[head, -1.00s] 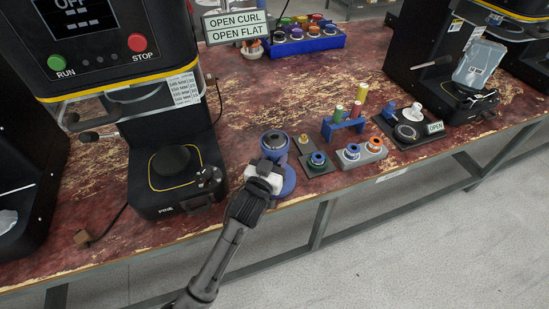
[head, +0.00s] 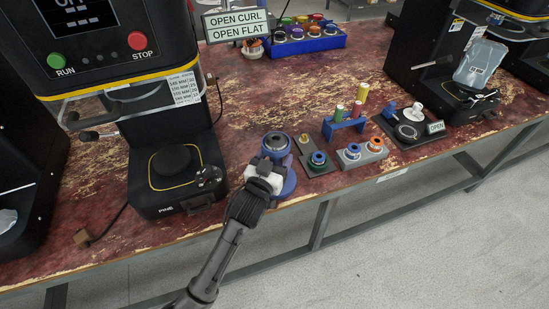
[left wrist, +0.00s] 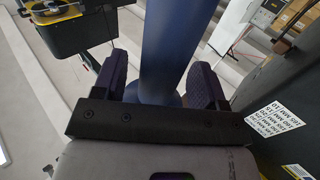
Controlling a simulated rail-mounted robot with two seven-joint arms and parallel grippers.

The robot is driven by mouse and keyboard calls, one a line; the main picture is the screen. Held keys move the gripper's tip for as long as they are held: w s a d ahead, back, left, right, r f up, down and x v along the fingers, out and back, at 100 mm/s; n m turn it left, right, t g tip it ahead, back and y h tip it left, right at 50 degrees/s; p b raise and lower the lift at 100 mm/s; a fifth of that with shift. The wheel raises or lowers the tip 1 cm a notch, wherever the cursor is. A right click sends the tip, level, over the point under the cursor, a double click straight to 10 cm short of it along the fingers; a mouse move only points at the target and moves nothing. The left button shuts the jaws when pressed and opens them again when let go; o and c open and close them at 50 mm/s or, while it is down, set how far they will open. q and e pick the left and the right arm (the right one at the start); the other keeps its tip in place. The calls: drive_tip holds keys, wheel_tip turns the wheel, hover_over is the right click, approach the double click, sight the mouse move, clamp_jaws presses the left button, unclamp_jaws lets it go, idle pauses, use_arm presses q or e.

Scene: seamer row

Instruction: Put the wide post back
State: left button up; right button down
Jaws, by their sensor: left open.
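My left gripper (head: 268,172) is in front of a blue piece with a silver ring on top (head: 275,142), near the table's front edge. In the left wrist view a thick dark blue column (left wrist: 178,45) stands between the two open fingers of this gripper (left wrist: 157,77); a grip on it does not show. The gripper hides part of the blue piece and its round blue base (head: 289,186). Several slim coloured posts stand in a blue rack (head: 347,130) to the right. I cannot tell which piece is the wide post. My right gripper is not in view.
A black machine (head: 165,185) stands close on the left. A blue tray (head: 305,45) is at the back. The tabletop behind the gripper is mostly clear.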

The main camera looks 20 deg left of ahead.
use_arm(q)
drive_tip(key=f, duration=0.2)
drive_tip(key=shift+a+f+g, duration=0.2)
drive_tip(key=shift+f+g, duration=0.1)
drive_tip(key=shift+f, duration=0.1)
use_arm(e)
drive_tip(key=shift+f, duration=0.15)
use_arm(q)
drive_tip(key=shift+s+d+r+p, duration=0.1)
drive_tip(key=shift+s+r+p, duration=0.15)
drive_tip(key=shift+p, duration=0.1)
drive_tip(key=shift+s+d+r+p, duration=0.1)
drive_tip(key=shift+s+r+p, duration=0.4)
drive_tip(key=shift+s+p, duration=0.15)
drive_tip(key=shift+s, duration=1)
drive_tip(key=s+p, duration=0.2)
drive_tip(key=s, duration=0.8)
drive_tip(key=shift+a+r+p, duration=0.25)
drive_tip(key=shift+r+p, duration=0.15)
drive_tip(key=shift+r, duration=0.05)
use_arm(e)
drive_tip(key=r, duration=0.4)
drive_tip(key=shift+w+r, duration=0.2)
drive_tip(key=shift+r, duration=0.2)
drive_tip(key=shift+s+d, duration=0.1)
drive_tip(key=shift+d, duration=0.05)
